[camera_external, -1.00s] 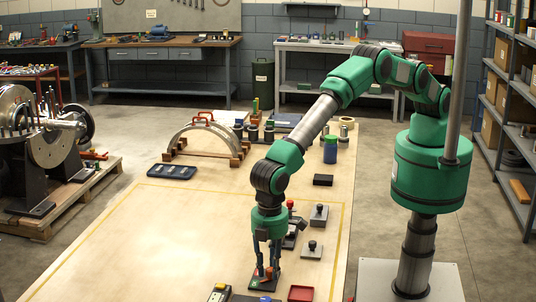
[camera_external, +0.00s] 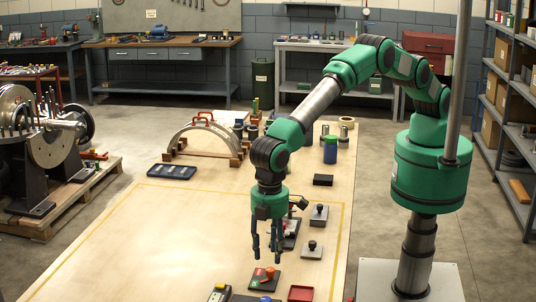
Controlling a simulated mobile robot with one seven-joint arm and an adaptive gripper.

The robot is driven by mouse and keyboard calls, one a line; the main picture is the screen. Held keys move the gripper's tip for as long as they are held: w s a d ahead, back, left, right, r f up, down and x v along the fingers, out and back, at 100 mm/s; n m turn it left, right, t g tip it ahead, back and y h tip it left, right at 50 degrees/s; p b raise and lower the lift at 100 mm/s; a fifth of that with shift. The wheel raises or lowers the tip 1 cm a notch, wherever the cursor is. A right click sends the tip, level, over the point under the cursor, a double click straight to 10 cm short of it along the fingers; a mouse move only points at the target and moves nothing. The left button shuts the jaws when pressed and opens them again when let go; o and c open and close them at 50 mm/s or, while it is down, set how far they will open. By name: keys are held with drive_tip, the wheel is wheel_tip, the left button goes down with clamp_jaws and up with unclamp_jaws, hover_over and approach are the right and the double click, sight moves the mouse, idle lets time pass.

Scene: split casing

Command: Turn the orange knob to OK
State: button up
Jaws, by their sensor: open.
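The orange knob (camera_external: 269,273) sits on a small dark base plate (camera_external: 264,280) near the front of the wooden table. A small green mark shows on the plate; any lettering is too small to read. My gripper (camera_external: 266,257) hangs above and slightly behind the knob, pointing down. Its fingers are apart and hold nothing. The fingertips look clear of the knob. Which mark the knob points at cannot be told from this view.
Grey blocks with black knobs (camera_external: 319,214) (camera_external: 312,249) stand right of my gripper. A red tray (camera_external: 300,293) lies right of the knob plate, and a box with a yellow and red button (camera_external: 219,291) lies to its left.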

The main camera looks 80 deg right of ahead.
sight(269, 269)
drive_tip(key=shift+r, duration=2.9)
